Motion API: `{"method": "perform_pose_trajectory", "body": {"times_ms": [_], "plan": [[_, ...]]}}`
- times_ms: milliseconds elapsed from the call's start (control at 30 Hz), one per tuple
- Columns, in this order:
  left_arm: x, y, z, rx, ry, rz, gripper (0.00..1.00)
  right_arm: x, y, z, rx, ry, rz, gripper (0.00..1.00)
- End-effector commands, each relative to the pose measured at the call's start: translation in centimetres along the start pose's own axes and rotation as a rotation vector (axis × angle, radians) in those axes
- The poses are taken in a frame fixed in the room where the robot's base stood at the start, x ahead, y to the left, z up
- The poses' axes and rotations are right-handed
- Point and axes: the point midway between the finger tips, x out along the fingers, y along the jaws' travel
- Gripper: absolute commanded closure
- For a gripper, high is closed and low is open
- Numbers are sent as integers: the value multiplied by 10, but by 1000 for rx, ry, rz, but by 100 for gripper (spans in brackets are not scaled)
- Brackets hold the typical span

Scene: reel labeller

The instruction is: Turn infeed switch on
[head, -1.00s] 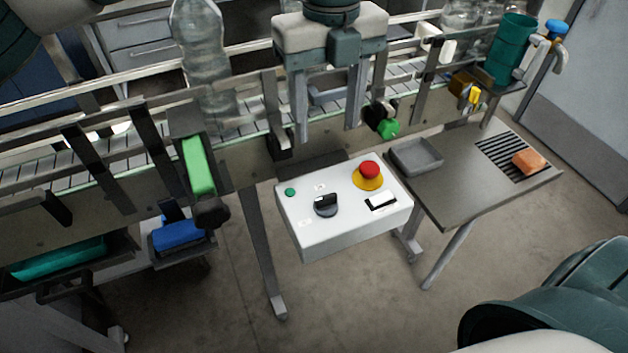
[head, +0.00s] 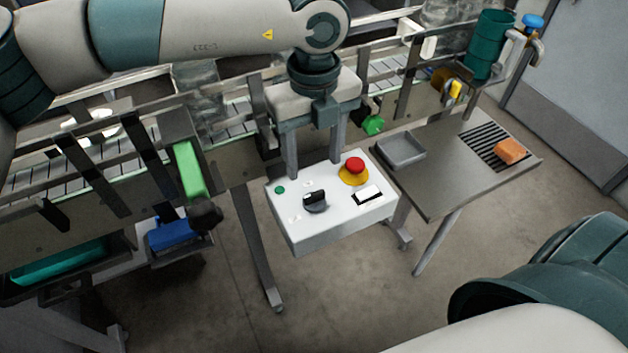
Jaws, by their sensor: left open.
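A white control box (head: 345,226) stands on a leg in front of the conveyor. Its top carries a black rotary knob (head: 315,201), a white rocker switch in a black frame (head: 367,194), a red stop button (head: 355,165) on a yellow base and a small green button (head: 280,189). The labels are too small to read, so I cannot tell which control is the infeed switch. My left gripper (head: 315,163) is open and empty, fingers pointing down, over the back edge of the box. It looks apart from the controls. My right gripper is outside the picture.
The conveyor with metal rails runs behind the box. A steel side table (head: 440,185) on the right holds a grey tray (head: 401,150) and an orange block (head: 510,151) on a slotted grate. A green-faced lever part (head: 190,170) and a blue bin (head: 172,233) are left.

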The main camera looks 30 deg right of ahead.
Motion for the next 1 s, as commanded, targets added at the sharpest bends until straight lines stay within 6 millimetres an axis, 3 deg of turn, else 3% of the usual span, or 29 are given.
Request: {"method": "perform_pose_trajectory", "body": {"times_ms": [200,500,700,1000], "plan": [[37,0,-1,1,3,1,46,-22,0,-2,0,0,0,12],[80,0,-1,0,2,0,46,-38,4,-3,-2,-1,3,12],[91,0,0,0,0,0,46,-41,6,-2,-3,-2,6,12],[92,0,0,0,-1,0,48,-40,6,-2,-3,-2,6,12]]}}
